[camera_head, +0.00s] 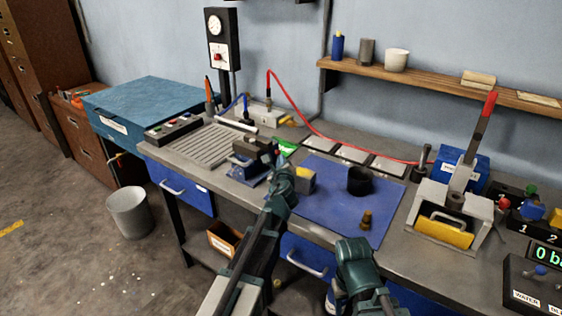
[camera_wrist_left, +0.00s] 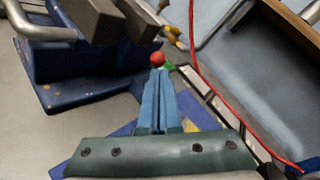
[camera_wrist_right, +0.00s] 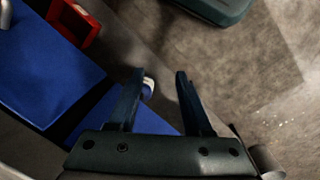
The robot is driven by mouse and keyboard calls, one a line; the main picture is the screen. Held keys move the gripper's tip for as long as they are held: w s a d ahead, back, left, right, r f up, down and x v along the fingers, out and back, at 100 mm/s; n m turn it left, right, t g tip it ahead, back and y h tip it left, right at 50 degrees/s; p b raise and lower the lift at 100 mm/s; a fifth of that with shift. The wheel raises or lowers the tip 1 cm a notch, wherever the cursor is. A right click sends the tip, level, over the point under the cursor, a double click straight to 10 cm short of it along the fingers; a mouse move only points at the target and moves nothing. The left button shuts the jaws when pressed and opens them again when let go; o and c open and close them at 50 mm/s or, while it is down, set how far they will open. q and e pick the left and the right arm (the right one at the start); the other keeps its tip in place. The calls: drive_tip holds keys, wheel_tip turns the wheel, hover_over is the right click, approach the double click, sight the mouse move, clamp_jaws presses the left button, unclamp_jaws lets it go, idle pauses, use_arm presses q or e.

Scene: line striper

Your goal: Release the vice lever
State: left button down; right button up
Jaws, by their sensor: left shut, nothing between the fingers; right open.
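The vice (camera_head: 252,160), with a blue base and dark grey jaws, stands on the workbench left of the blue mat. In the left wrist view its blue body (camera_wrist_left: 75,60) and dark jaws (camera_wrist_left: 108,18) fill the upper left. A red ball (camera_wrist_left: 157,59), apparently the lever's knob, shows at the tips of my left gripper (camera_wrist_left: 158,72). The fingers are shut with nothing between them; I cannot tell whether they touch the ball. In the head view my left gripper (camera_head: 281,160) is just right of the vice. My right gripper (camera_wrist_right: 160,72) is open and empty, low in front of the bench.
The blue mat (camera_head: 325,205) holds a black cup (camera_head: 359,181), a brass piece (camera_head: 366,220) and a grey-yellow block (camera_head: 304,180). A red hose (camera_head: 305,118) arches behind. A press with a red-tipped lever (camera_head: 489,104) stands to the right. Drawers (camera_head: 305,256) lie below the bench top.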

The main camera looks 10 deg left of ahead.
use_arm(q)
drive_tip(key=shift+w+r+g+p, duration=0.3)
drive_tip(key=shift+r+g+p, duration=0.15)
drive_tip(key=shift+p, duration=0.45)
drive_tip(key=w+m+g+p, duration=0.1)
drive_tip(key=g+p, duration=0.1)
drive_tip(key=p, duration=0.2)
drive_tip(key=w+d+r+m+g+p, duration=0.1)
drive_tip(key=w+g+p, duration=0.1)
drive_tip(key=p, duration=0.2)
drive_tip(key=w+d+r+m+g+p, duration=0.1)
drive_tip(key=w+g+p, duration=0.1)
drive_tip(key=g+p, duration=0.1)
drive_tip(key=shift+m+y+p, duration=0.3)
drive_tip(key=shift+m+p, duration=0.1)
drive_tip(key=shift+p, duration=0.2)
drive_tip(key=shift+r+p, duration=0.8)
